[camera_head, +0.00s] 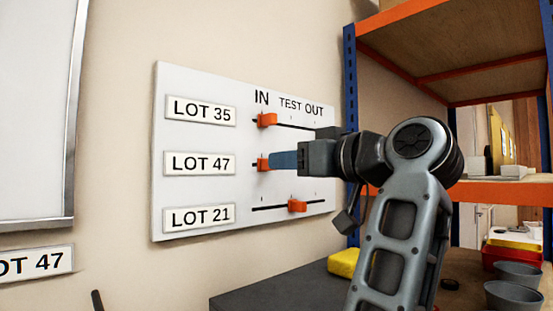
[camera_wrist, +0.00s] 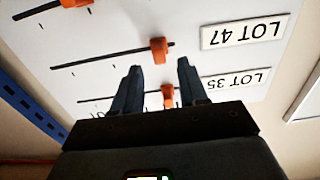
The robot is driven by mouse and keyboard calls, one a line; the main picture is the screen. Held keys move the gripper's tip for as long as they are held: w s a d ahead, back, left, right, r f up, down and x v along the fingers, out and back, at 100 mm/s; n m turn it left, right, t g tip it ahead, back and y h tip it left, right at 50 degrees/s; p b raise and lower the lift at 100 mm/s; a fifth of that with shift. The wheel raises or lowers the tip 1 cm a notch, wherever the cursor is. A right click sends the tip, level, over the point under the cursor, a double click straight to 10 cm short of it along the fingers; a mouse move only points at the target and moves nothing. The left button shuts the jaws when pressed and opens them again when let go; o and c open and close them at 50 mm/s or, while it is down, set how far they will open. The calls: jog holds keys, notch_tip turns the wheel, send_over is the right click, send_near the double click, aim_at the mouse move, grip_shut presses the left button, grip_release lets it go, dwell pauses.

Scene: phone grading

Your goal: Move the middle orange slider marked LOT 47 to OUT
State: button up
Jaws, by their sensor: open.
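The orange LOT 47 slider (camera_head: 262,164) is the middle of three on a white wall board (camera_head: 200,85). It stands at the left end of its slot, below IN. In the wrist view, which is upside down, the LOT 47 slider (camera_wrist: 158,50) lies just beyond and between my open fingertips. My gripper (camera_head: 274,161) reaches in from the right and hides the slider's right side and most of its slot. My gripper (camera_wrist: 158,66) holds nothing. I cannot tell whether the fingers touch the slider.
The LOT 35 slider (camera_head: 267,120) is near IN, just above my gripper. The LOT 21 slider (camera_head: 297,206) is near mid-slot below. A blue-and-orange shelf (camera_head: 350,100) stands right of the board. A yellow object (camera_head: 343,262) lies on the dark surface below.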

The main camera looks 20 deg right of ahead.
jog(key=x, duration=0.3)
jog(key=shift+w, duration=0.25)
grip_shut()
dwell(0.5)
